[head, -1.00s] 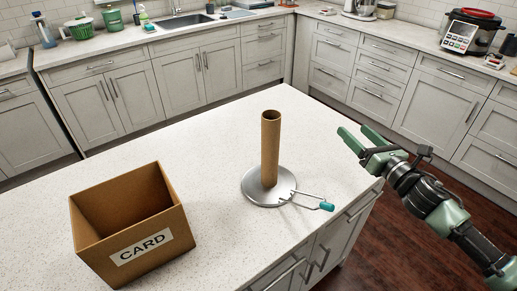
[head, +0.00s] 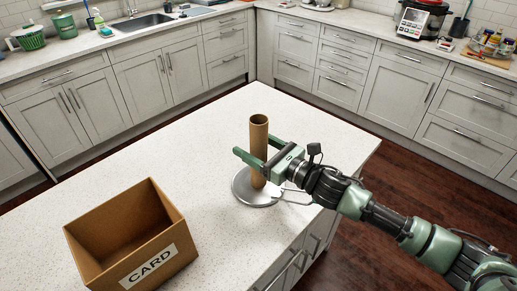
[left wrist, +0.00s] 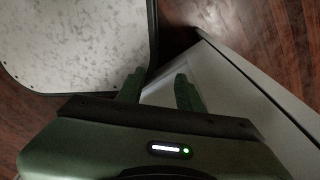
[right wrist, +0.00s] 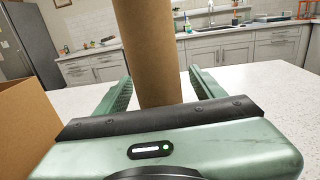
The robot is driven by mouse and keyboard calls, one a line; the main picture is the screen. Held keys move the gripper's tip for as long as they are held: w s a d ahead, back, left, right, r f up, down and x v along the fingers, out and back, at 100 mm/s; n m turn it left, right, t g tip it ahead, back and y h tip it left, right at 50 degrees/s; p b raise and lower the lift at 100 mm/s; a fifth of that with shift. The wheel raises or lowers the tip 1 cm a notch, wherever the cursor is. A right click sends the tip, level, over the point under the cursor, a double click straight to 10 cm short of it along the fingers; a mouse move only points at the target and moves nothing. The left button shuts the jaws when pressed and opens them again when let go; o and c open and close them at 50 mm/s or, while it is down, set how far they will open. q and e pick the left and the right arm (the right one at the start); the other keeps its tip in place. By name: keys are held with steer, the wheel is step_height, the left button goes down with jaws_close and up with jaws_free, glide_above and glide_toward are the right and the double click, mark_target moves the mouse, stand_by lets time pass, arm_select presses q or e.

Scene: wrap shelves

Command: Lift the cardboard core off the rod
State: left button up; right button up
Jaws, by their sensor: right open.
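The cardboard core (head: 258,130) is a brown tube standing upright on the round metal base (head: 243,192) of the holder on the island. The rod inside it is hidden. My right gripper (head: 252,155) is open, with one finger on each side of the core around its middle. In the right wrist view the core (right wrist: 152,50) stands between the two fingers (right wrist: 158,92), with a gap on each side. My left gripper (left wrist: 160,90) shows only in the left wrist view; its fingers are apart with nothing between them.
An open cardboard box (head: 150,262) labelled CARD stands at the island's front left. The island top (head: 175,150) between box and holder is clear. In the left wrist view a pale surface with a dark edge (left wrist: 75,45) and a cabinet side lie close to the left gripper.

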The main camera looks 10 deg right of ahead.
steer(key=shift+w+a, duration=0.3)
arm_select(q)
steer(key=shift+a+r, duration=0.15)
steer(key=shift+a, duration=0.2)
arm_select(e)
steer(key=shift+c, duration=0.3)
steer(key=c, duration=0.9)
steer(key=shift+c, duration=0.2)
